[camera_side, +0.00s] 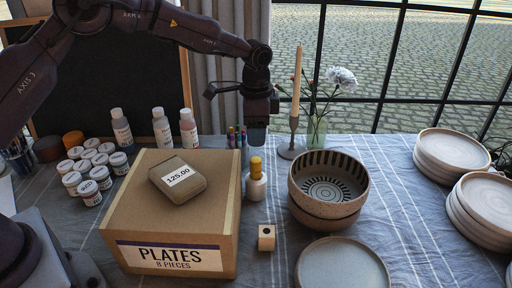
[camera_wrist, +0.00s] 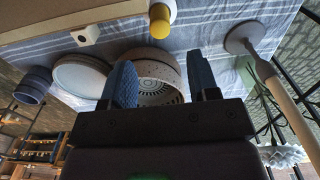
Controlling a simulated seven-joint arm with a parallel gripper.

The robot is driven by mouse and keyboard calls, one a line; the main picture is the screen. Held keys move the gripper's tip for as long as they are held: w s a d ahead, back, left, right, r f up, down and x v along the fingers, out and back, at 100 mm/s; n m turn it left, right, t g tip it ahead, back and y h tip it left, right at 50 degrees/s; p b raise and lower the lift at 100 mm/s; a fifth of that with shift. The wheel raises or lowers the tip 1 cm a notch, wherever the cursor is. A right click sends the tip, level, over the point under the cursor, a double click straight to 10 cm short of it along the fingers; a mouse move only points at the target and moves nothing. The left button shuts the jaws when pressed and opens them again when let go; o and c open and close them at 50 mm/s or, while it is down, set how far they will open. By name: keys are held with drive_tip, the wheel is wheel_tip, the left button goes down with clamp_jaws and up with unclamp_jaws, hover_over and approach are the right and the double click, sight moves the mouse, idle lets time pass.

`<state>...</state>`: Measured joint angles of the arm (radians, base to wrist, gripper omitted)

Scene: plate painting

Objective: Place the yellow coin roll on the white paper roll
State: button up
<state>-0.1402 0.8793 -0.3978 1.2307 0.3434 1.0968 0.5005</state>
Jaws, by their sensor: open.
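The yellow coin roll (camera_side: 256,165) stands upright on top of the white paper roll (camera_side: 256,187), beside the right side of the cardboard box. In the wrist view the yellow coin roll (camera_wrist: 159,22) shows at the top edge, with part of the white paper roll (camera_wrist: 168,5) behind it. My gripper (camera_side: 257,142) is above and a little behind the stack in the side view. Its two blue-grey fingers are apart and empty in the wrist view (camera_wrist: 162,82). The yellow roll is not between them.
Patterned bowls (camera_side: 328,185) stand right of the stack, a small wooden cube (camera_side: 266,238) in front. A candle holder (camera_side: 292,145) and a flower vase (camera_side: 317,130) are behind. Plate stacks (camera_side: 452,155) stand at right.

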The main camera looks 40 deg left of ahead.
drive_tip(key=shift+r, duration=0.75)
drive_tip(key=s+a+r+n+t+y, duration=0.1)
drive_tip(key=s+a+r+n+t, duration=0.15)
drive_tip(key=s+r, duration=1.05)
drive_tip(key=s+a+r+n+t+h, duration=0.1)
drive_tip(key=s+n, duration=0.5)
drive_tip(key=s, duration=1.3)
drive_tip(key=shift+a+r+t, duration=0.5)
drive_tip(key=shift+r+t, duration=0.4)
drive_tip(key=shift+t, duration=0.15)
